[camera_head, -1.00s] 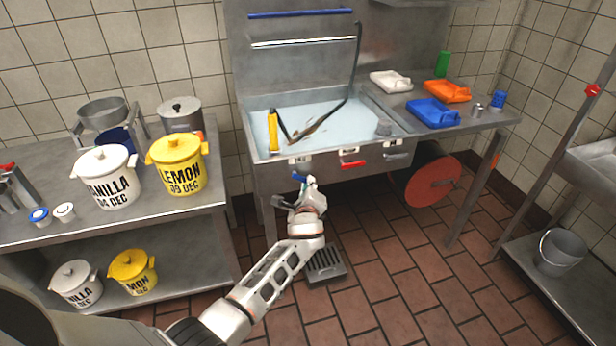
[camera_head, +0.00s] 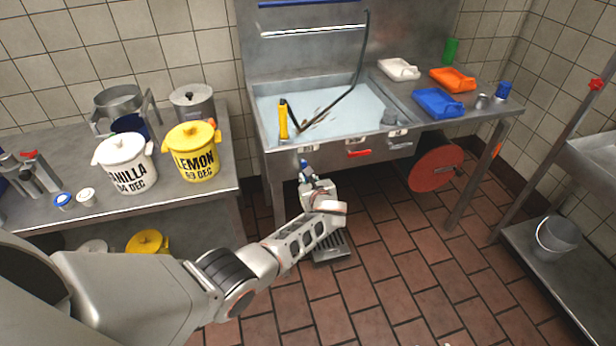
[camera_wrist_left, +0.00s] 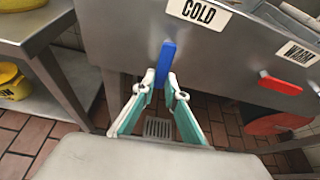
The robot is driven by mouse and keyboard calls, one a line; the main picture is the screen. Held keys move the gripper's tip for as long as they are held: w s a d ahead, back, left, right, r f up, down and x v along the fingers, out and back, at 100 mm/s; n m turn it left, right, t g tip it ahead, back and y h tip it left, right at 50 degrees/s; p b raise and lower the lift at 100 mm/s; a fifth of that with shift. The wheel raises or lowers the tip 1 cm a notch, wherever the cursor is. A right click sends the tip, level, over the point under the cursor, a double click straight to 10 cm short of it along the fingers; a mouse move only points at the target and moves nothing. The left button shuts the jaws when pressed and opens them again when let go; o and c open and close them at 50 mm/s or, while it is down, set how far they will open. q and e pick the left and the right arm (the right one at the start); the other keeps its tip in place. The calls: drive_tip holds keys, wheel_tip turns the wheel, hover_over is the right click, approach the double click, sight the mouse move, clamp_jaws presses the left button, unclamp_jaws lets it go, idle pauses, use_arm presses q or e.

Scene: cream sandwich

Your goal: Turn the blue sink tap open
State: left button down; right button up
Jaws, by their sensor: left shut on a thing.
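The blue tap handle (camera_wrist_left: 166,64) is on the sink's front panel, just below the COLD label (camera_wrist_left: 198,13) in the left wrist view. It hangs close to vertical there. My left gripper (camera_wrist_left: 157,83) has its fingertips closed around the handle's lower end. In the head view the left gripper (camera_head: 308,180) is at the front left of the sink (camera_head: 290,155), and the blue handle (camera_head: 305,166) shows just above it. The fingers partly hide the handle's lower tip.
A red handle (camera_head: 359,153) under a WARM label (camera_wrist_left: 299,54) sits to the right on the same panel. A steel table (camera_head: 215,195) with a vanilla pot (camera_head: 125,165) and a lemon pot (camera_head: 192,152) stands at left. A floor drain (camera_head: 332,248) lies below.

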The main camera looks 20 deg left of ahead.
use_arm(q)
drive_tip(key=shift+s+a+f+m, duration=0.1)
drive_tip(key=shift+s+m, duration=0.05)
drive_tip(key=shift+m, duration=0.15)
drive_tip(key=shift+g, duration=0.3)
drive_tip(key=c, duration=2)
unclamp_jaws()
drive_tip(key=shift+c, duration=0.2)
drive_tip(key=shift+r, duration=5.05)
